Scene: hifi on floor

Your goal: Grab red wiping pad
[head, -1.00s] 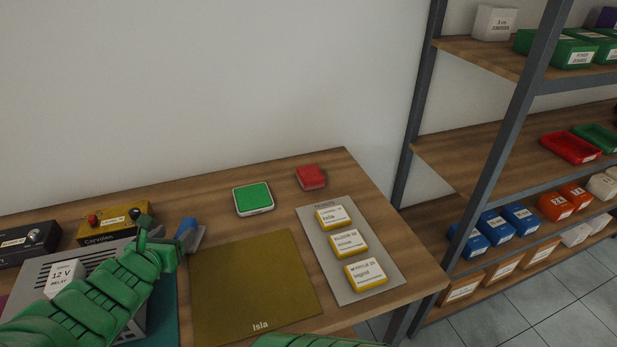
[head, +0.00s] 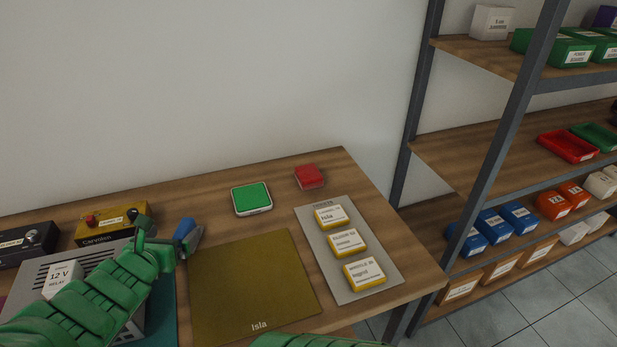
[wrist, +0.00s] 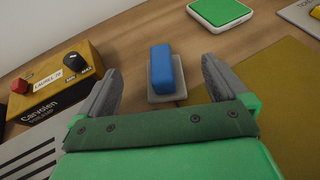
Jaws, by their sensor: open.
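The red pad (head: 309,176), a small red block with a paler lower edge, lies near the back right of the wooden table. It is to the right of a green-topped white square (head: 252,198). My gripper (head: 165,240) is over the left part of the table, well to the left of the red pad. In the wrist view my gripper (wrist: 160,70) is open, its two grey fingers apart. A blue block on a grey base (wrist: 166,72) shows between and beyond the fingertips; I cannot tell whether they touch it. The red pad is outside the wrist view.
A yellow box with knobs (head: 112,225) and a grey vented unit (head: 40,275) stand at the left. An olive mat (head: 255,285) lies in front, beside a grey strip (head: 380,288) with yellow-edged blocks. A shelf rack (head: 415,110) stands at the right.

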